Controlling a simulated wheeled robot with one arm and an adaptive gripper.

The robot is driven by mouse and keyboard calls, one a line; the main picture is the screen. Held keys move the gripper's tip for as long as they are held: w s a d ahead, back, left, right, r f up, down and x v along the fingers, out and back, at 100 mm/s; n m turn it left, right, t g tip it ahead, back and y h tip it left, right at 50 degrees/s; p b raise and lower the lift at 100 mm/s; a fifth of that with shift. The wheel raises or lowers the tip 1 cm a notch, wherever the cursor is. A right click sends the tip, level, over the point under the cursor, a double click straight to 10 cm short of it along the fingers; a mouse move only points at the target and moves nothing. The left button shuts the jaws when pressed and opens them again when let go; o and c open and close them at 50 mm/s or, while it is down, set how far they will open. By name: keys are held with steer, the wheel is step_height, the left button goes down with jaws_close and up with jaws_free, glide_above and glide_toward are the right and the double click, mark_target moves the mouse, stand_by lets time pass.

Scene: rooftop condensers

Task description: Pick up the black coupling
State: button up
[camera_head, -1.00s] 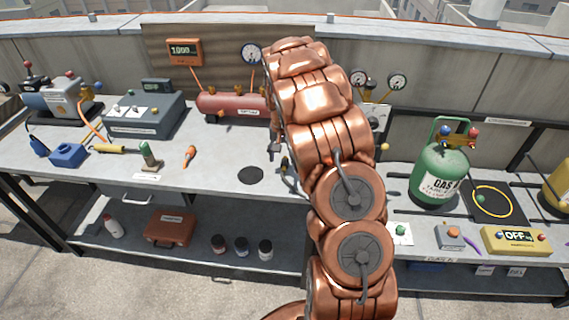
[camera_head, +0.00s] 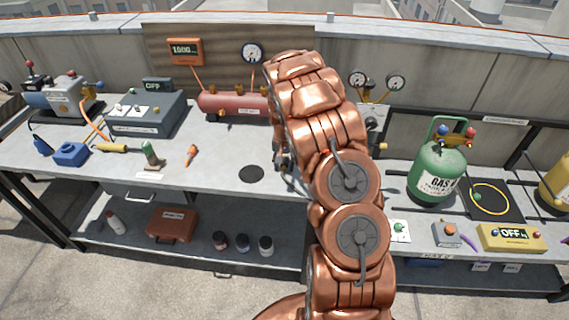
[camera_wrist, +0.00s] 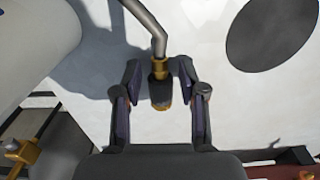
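In the wrist view, the black coupling (camera_wrist: 160,92) hangs at the end of a grey hose with a brass collar above it. My gripper (camera_wrist: 158,70) is open, with one finger on each side of the coupling. A gap shows between the coupling and each finger, and I see no contact. In the head view my copper-coloured arm hides the coupling and most of my gripper; only a small dark part shows at the arm's left edge above the bench.
A black disc (camera_head: 251,174) lies flat on the grey bench (camera_head: 220,150), left of my arm. A red tank (camera_head: 232,103) stands behind it. A green gas cylinder (camera_head: 438,170) stands to the right. In the wrist view a pale rounded body (camera_wrist: 35,40) is close on the left.

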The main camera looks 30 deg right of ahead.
mark_target(284, 166)
jaws_close()
steer(key=shift+r, duration=0.1)
step_height(284, 166, up, 10)
steer(key=b, duration=0.3)
stand_by(0.5)
